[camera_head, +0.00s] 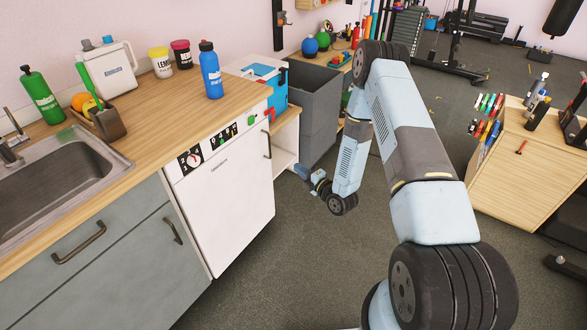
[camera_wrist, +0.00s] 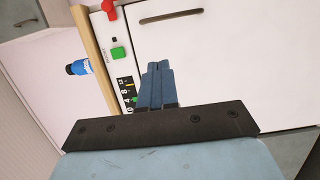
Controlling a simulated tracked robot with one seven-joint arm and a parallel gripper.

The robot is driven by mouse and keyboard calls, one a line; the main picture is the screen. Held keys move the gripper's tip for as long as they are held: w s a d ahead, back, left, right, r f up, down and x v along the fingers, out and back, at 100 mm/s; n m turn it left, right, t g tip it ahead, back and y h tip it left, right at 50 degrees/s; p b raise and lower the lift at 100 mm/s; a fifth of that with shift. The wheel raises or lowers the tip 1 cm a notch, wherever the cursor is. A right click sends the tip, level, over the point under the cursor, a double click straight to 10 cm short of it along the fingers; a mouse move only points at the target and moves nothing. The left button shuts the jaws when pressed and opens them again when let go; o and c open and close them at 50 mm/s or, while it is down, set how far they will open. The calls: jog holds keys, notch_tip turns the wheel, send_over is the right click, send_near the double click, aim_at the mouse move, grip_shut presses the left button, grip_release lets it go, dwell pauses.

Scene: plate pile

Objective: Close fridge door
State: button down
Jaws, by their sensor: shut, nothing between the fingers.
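The door (camera_wrist: 225,70) fills much of the wrist view, with the handle (camera_wrist: 170,15) at the top. I cannot tell whether a small gap remains at its edge. My gripper (camera_head: 298,168) is to the right of the door, apart from it in the head view. Its fingers (camera_wrist: 157,66) are shut and empty, pointing towards the white front.
A blue bottle (camera_head: 210,70) stands on the counter (camera_head: 150,105) above. Grey drawers (camera_head: 95,250) are at the left. The carpet (camera_head: 300,265) in front is clear.

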jog(key=x, duration=1.1)
jog(key=shift+w+a, duration=0.15)
jog(key=shift+a, duration=0.05)
